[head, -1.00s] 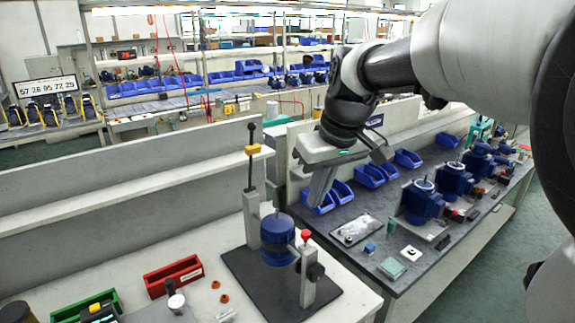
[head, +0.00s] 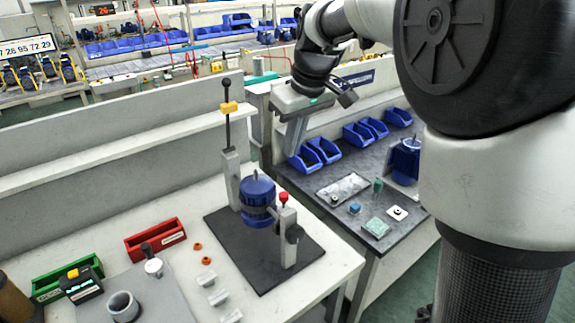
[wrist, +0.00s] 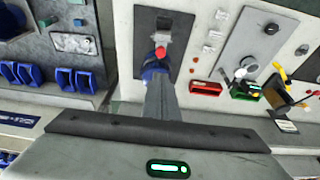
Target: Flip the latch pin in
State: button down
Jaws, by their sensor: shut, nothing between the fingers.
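A fixture stands on a dark base plate (head: 222,222) on the near bench, holding a blue pump body (head: 257,198) between grey posts. A red knob (head: 283,197) tops the right post, with a black knob (head: 294,233) on its side. I cannot tell for sure which part is the latch pin. My gripper (head: 291,154) is shut and empty, above and apart from the fixture. In the wrist view, its fingers (wrist: 162,88) partly hide the blue body, beside the red knob (wrist: 160,53).
A red bin (head: 155,240) and a green bin (head: 66,278) sit left of the fixture, with small orange and grey parts between. Blue bins (head: 314,153) stand on the bench at right. A low wall with a shelf (head: 110,150) runs behind the fixture.

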send_over(285, 196)
notch_tip(285, 196, down, 12)
jog(key=shift+r+p, duration=0.1)
jog(key=shift+p, duration=0.2)
jog(key=shift+d+f, duration=0.1)
jog(key=shift+f, duration=0.55)
notch_tip(285, 196, down, 2)
jog(key=shift+f+b, duration=0.2)
jog(key=shift+b, duration=1)
jog(key=shift+s, duration=0.15)
jog(key=shift+r, duration=0.1)
